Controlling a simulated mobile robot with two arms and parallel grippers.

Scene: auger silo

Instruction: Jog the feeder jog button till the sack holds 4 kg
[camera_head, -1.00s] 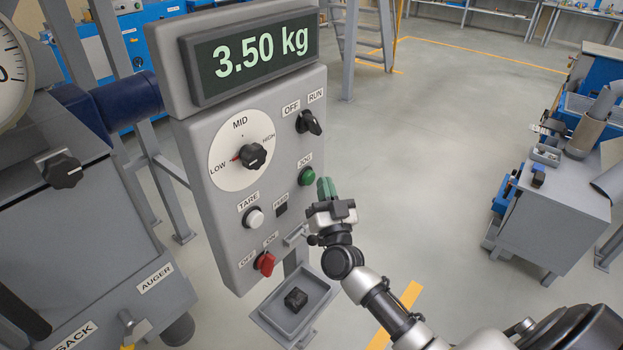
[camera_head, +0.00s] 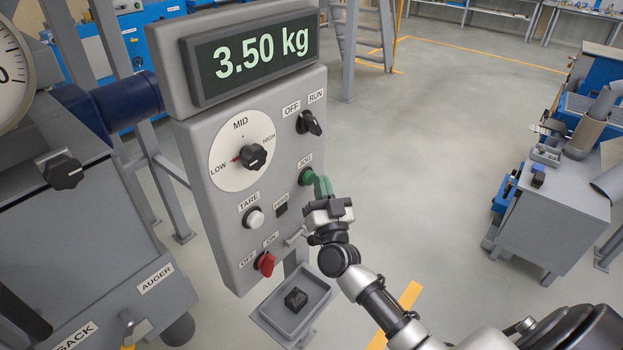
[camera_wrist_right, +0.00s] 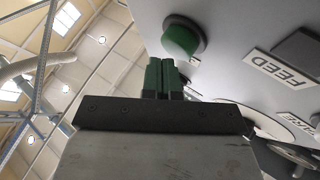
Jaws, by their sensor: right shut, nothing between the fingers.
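The green jog button (camera_head: 306,176) sits on the right side of the grey control panel, under its JOG label. It also shows in the right wrist view (camera_wrist_right: 182,37). My right gripper (camera_head: 322,186) is shut and empty, its green fingertips right at the button's side in the head view. In the right wrist view the fingertips (camera_wrist_right: 162,76) are close to the button; I cannot tell whether they touch it. The display (camera_head: 256,54) reads 3.50 kg. A SACK label (camera_head: 75,338) shows at bottom left, but the sack itself is not seen. My left gripper is out of view.
The panel also carries a LOW-MID-HIGH dial (camera_head: 253,157) pointing to LOW, an OFF/RUN switch (camera_head: 309,123), a TARE button (camera_head: 254,218) and a red switch (camera_head: 265,263). A grey tray (camera_head: 270,318) with a black object is below. Open floor lies right of the panel.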

